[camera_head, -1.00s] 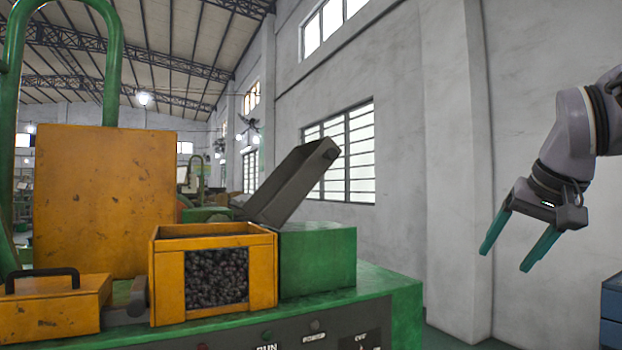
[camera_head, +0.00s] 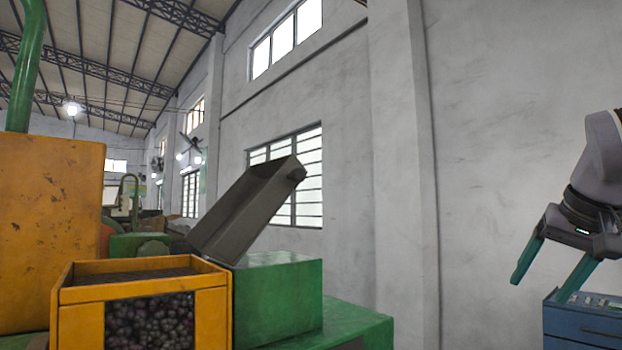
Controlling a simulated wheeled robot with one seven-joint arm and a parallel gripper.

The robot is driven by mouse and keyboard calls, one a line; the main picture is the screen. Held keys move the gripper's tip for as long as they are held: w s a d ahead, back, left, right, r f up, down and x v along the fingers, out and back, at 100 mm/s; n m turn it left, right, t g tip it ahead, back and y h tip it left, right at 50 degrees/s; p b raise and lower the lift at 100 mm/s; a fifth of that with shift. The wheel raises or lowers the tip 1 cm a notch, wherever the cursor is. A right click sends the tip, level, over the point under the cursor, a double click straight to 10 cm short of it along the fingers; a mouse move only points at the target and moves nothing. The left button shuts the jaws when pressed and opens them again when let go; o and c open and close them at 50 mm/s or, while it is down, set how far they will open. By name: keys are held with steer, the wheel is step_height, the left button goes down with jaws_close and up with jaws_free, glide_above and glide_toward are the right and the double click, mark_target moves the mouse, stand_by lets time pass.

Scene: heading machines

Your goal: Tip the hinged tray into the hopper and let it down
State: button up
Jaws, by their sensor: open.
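The hinged tray (camera_head: 243,212) is a grey metal trough. It stands tilted, its upper end raised to the right and its lower end at the edge of the hopper. The hopper (camera_head: 75,318) is a yellow box with a window in its front, behind which many dark round pieces (camera_head: 150,324) show. My gripper (camera_head: 538,290) is at the far right, open and empty, its two teal fingers pointing down and left. It is well apart from the tray.
A green block (camera_head: 290,300) stands under the tray, on the green machine top. A tall yellow panel (camera_head: 50,220) is at the left. A blue cabinet (camera_head: 585,325) is below my gripper at the lower right. The space between tray and gripper is clear before the wall.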

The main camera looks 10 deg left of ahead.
steer(key=w+a+r+n+t, duration=0.3)
steer(key=w+a+r, duration=0.2)
steer(key=w, duration=0.2)
steer(key=n+t+y, duration=0.1)
steer(key=n+y, duration=1)
steer(key=y, duration=0.1)
glide_toward(301, 175)
steer(key=x, duration=1.1)
jaws_close()
